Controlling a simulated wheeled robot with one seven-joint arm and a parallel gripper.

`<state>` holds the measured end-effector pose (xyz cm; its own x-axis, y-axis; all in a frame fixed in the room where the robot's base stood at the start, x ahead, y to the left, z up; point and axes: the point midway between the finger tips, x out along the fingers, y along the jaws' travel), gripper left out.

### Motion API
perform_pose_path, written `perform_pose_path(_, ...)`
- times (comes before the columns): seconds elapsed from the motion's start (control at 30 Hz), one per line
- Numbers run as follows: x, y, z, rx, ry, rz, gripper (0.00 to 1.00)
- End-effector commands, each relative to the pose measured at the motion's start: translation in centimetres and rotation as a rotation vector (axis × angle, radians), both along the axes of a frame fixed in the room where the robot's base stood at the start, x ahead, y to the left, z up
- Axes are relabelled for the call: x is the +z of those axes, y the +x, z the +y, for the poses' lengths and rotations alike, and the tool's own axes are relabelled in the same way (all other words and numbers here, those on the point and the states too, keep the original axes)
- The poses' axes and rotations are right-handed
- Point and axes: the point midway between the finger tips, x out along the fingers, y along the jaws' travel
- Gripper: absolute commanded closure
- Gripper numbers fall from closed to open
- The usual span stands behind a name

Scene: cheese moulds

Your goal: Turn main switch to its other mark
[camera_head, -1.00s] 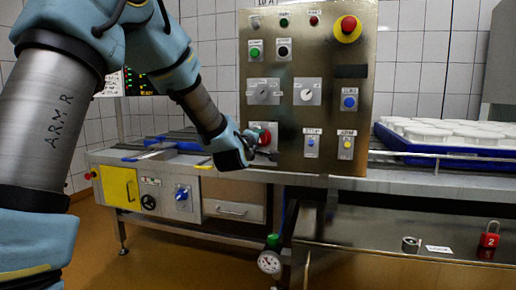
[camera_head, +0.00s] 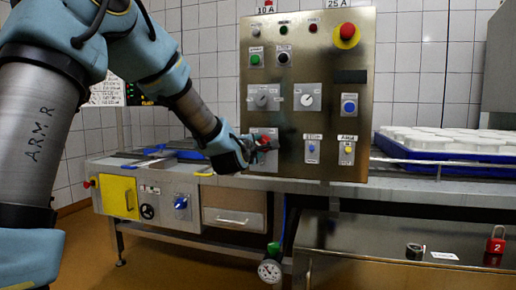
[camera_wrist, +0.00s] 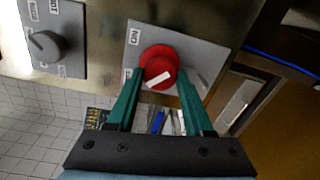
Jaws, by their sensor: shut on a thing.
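The main switch is a red round knob (camera_wrist: 160,58) on a grey plate (camera_wrist: 195,55) in the wrist view. A white bar on the knob lies slanted. An ON label (camera_wrist: 134,37) sits at the plate's upper left; another label by the left finger is partly covered. My gripper (camera_wrist: 158,76) has its green fingers shut on the knob, one on each side. In the head view my gripper (camera_head: 258,146) reaches the lower left of the steel panel (camera_head: 325,125) from the left and hides most of the red knob.
A grey selector knob (camera_wrist: 46,45) sits beside the switch in the wrist view. In the head view the panel also carries a red emergency button (camera_head: 347,32), a white dial (camera_head: 306,100) and blue (camera_head: 349,106) and yellow buttons. A blue tray (camera_head: 440,156) of white moulds stands right.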

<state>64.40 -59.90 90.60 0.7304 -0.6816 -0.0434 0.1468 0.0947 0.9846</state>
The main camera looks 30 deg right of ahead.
Motion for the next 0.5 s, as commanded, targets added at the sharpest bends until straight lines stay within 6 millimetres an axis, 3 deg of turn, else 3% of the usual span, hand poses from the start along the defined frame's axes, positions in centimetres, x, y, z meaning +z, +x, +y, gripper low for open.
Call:
perform_pose_path(0.27,-0.1,0.04,0.05,0.002,-0.001,0.004,1.0)
perform_pose_path(0.3,-0.11,0.04,0.05,0.002,-0.001,0.004,0.47)
perform_pose_path(0.5,-0.07,0.02,0.03,0.001,-0.001,0.002,0.25)
